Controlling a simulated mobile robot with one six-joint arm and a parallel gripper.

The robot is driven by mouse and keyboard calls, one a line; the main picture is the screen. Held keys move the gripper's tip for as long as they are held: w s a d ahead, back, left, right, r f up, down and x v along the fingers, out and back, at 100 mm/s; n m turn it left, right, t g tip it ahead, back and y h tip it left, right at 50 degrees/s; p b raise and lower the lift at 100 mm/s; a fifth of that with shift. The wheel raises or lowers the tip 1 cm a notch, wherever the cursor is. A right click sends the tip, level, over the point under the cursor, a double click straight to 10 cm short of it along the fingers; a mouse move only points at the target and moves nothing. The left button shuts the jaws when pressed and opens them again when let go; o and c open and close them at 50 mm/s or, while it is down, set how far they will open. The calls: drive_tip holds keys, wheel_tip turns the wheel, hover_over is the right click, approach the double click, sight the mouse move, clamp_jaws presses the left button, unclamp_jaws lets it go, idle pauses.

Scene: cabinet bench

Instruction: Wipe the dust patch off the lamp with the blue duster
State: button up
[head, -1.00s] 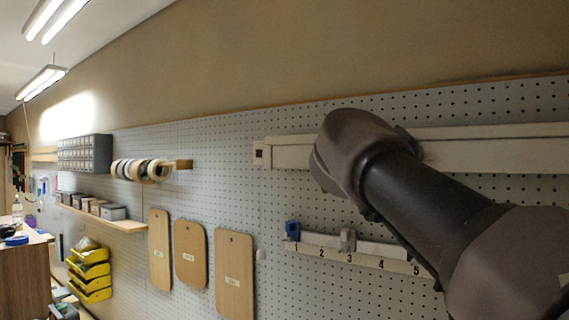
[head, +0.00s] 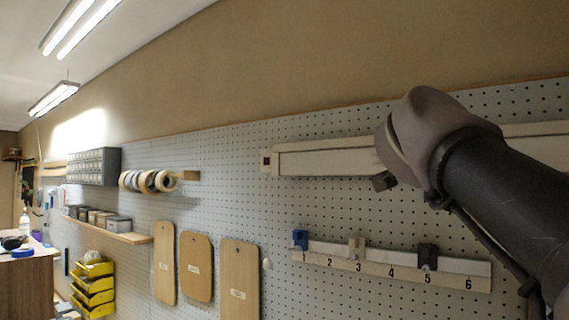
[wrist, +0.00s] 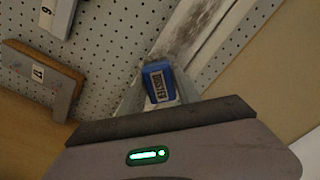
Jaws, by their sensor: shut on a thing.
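The blue duster (wrist: 158,84), with a printed label, is between my gripper's fingers (wrist: 160,100) in the wrist view; my gripper is shut on it. The lamp (head: 325,158) is a long pale bar on the pegboard, partly hidden behind my arm in the head view. In the wrist view the lamp (wrist: 226,38) runs diagonally beyond the duster. The dust patch (wrist: 200,28) is a dark grey smudge along it, just past the duster. I cannot tell whether the duster touches the lamp. The head view hides my fingers and the duster behind my wrist.
Below the lamp, a numbered rail (head: 375,266) carries blue, grey and black holders. Wooden boards (head: 239,280) hang left of the rail. The wall above the lamp is bare.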

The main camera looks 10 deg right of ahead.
drive_tip(key=shift+w+a, duration=5)
drive_tip(key=shift+w, duration=0.1)
drive_tip(key=shift+s, duration=0.25)
drive_tip(key=b+v, duration=0.2)
drive_tip(key=v, duration=0.3)
drive_tip(key=shift+s+a, duration=0.15)
drive_tip(key=v, duration=0.3)
drive_tip(key=shift+b, duration=0.4)
drive_tip(key=shift+r, duration=0.1)
